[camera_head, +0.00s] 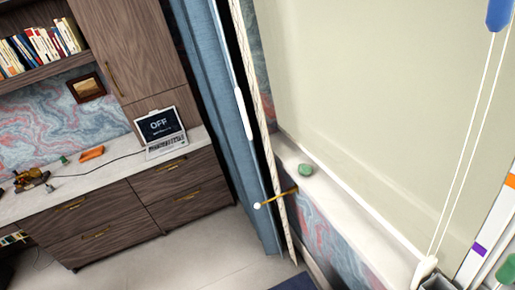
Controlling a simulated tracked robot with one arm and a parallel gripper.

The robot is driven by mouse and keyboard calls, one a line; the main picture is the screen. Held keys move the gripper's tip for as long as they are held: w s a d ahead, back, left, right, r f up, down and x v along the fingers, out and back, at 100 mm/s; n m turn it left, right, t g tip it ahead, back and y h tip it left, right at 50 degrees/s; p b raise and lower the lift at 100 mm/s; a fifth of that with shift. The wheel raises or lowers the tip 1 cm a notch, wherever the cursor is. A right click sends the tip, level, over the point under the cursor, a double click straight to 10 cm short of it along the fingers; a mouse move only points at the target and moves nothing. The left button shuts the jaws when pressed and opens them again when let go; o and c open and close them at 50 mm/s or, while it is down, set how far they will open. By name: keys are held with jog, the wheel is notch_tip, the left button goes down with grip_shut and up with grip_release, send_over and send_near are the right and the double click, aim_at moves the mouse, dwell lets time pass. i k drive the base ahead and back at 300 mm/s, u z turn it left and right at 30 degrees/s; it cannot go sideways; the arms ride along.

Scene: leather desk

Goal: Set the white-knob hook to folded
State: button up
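The white-knob hook (276,198) is a thin brass rod with a small white ball (257,205) at its left end. It shows near the middle of the view, low beside the blue curtain (212,70). Its right end meets the wall just below the window sill. The rod sticks out to the left, tilted slightly down in the picture. A pale twisted rope (262,95) hangs down across the rod; I cannot tell whether they touch. My gripper is not in view.
A pale blind (370,100) covers the window, with a looped cord and a blue handle (498,14) at right. A green stone (305,169) lies on the sill (330,195). A wooden desk (165,185) with a laptop (161,128) stands at left. The floor (180,255) before it looks clear.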

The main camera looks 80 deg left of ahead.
aim_at(256, 205)
jog(key=u, duration=0.05)
jog(key=k, duration=0.25)
jog(key=u, duration=3.35)
jog(key=i, duration=0.75)
jog(key=z, duration=1.95)
